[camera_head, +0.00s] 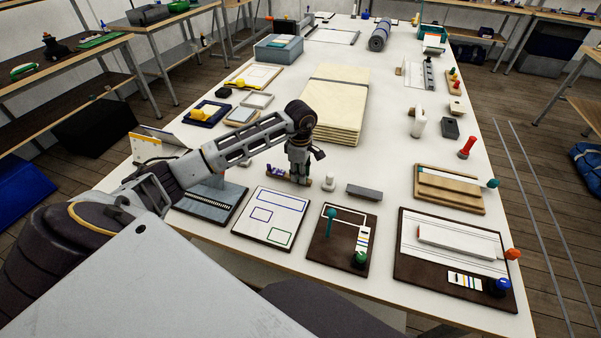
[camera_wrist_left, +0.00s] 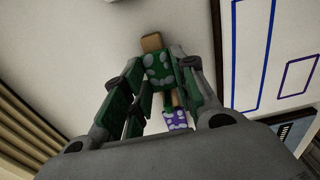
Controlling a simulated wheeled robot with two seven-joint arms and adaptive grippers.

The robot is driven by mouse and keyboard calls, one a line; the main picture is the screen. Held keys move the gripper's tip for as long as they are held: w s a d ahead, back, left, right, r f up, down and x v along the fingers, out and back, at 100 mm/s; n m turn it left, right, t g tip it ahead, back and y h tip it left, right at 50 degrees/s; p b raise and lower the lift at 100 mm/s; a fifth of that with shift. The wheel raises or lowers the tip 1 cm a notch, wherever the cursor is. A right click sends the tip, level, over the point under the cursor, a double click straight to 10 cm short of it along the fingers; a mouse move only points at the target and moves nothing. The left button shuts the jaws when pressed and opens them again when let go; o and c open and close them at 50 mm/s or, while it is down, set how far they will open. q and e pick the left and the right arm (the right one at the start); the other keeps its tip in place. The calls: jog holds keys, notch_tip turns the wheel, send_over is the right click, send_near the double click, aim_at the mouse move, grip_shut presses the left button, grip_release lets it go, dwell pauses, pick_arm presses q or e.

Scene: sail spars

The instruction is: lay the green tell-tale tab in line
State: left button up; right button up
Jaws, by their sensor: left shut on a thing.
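My left gripper (camera_head: 299,176) is low over the white table in the head view. In the left wrist view its fingers (camera_wrist_left: 158,76) are shut on a green piece with pale spots (camera_wrist_left: 158,66), which I take to be the green tell-tale tab. A tan end (camera_wrist_left: 152,42) sticks out past the fingertips. A purple piece with pale spots (camera_wrist_left: 177,119) shows beside the fingers; it also shows left of the gripper in the head view (camera_head: 275,170). In the head view the gripper hides the green piece. I cannot tell whether it touches the table. My right gripper is not in view.
A white board with blue and green outlines (camera_head: 262,204) lies in front of the gripper. A grey bar (camera_head: 364,192) and a small white peg (camera_head: 328,184) stand to the right. A dark board (camera_head: 212,196) lies left. Stacked cream sheets (camera_head: 338,100) lie behind.

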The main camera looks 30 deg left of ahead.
pick_arm(q)
jog(key=shift+r, duration=0.3)
jog(key=shift+r+p, duration=0.65)
jog(key=shift+r, duration=0.25)
jog(key=shift+r+p, duration=0.3)
jog(key=shift+r, duration=0.3)
jog(key=shift+r+p, duration=0.35)
jog(key=shift+r, duration=0.35)
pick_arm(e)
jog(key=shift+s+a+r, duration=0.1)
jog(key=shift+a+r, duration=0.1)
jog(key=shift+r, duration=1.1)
pick_arm(q)
jog(key=shift+w+a+r, duration=0.1)
jog(key=shift+w+r, duration=0.05)
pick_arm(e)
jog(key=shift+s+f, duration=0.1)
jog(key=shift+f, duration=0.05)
